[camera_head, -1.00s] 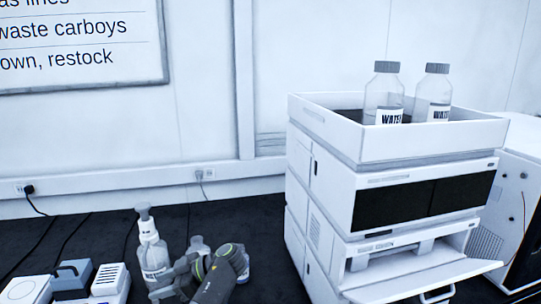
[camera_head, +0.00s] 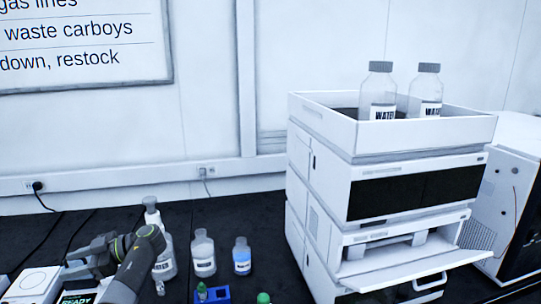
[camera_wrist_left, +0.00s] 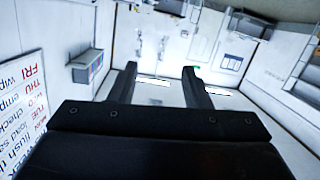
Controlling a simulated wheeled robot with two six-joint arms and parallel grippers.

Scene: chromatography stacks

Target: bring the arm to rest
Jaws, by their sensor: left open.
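My left arm reaches up from the lower left of the head view and bends over to the left. Its gripper (camera_head: 78,268) is small there and partly hidden by its own links. In the left wrist view the two dark fingers of my left gripper (camera_wrist_left: 160,85) stand well apart with nothing between them. That view looks out at the room's walls, not at the bench. My right gripper is not in view.
A wash bottle (camera_head: 163,262) stands just right of my arm, with a clear bottle (camera_head: 203,254) and a blue-liquid bottle (camera_head: 242,256) beyond. A white instrument stack (camera_head: 405,170) carries two water bottles in its top tray. A white device (camera_head: 38,281) lies left.

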